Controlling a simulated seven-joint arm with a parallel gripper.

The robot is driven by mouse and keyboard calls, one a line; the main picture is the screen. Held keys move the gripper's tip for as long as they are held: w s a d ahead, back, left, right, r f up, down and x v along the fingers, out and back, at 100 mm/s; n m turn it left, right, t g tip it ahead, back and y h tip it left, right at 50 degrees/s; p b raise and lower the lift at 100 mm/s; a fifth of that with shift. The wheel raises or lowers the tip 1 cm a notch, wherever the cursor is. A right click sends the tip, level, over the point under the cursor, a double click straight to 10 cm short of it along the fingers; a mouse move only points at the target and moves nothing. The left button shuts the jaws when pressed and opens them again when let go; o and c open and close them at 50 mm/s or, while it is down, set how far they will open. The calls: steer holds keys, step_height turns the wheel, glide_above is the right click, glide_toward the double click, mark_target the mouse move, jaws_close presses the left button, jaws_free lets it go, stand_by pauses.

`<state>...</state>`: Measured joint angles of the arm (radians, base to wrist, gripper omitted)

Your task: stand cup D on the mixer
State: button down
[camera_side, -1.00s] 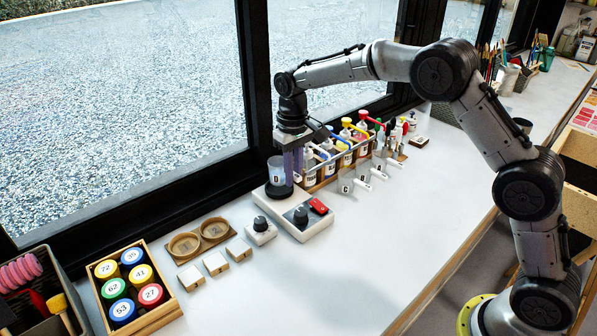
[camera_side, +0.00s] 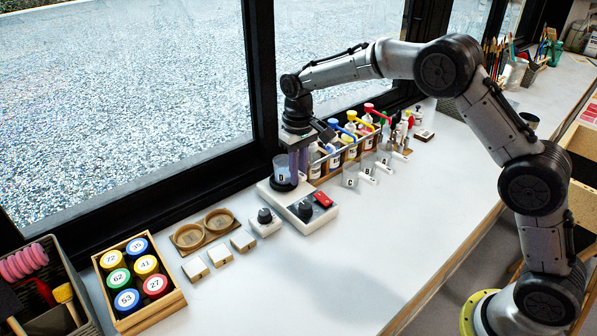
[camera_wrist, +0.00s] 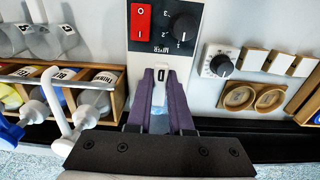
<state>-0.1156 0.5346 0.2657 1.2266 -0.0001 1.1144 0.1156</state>
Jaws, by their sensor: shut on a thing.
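Cup D (camera_side: 281,173) is a clear cup with a small white label marked D. It is upright over the round dark plate at the back left end of the mixer (camera_side: 292,211). I cannot tell whether its base touches the plate. My gripper (camera_side: 297,170) points down and is shut on the cup's side. In the wrist view the purple fingers of my gripper (camera_wrist: 161,80) hold the cup, and its label (camera_wrist: 160,75) shows between them. The mixer (camera_wrist: 150,56) has a red switch and a dark dial there. The plate is hidden in the wrist view.
A wooden rack of bottles (camera_side: 345,155) with pump tops stands close to the right of my gripper. Several clear cups (camera_side: 351,180) stand in front of it. The front of the bench is clear.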

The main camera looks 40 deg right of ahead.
steer(key=shift+f, duration=0.35)
steer(key=c, duration=0.7)
jaws_free()
steer(key=shift+c, duration=0.2)
steer(key=shift+r, duration=0.1)
step_height(320, 180, up, 14)
steer(key=shift+f, duration=0.2)
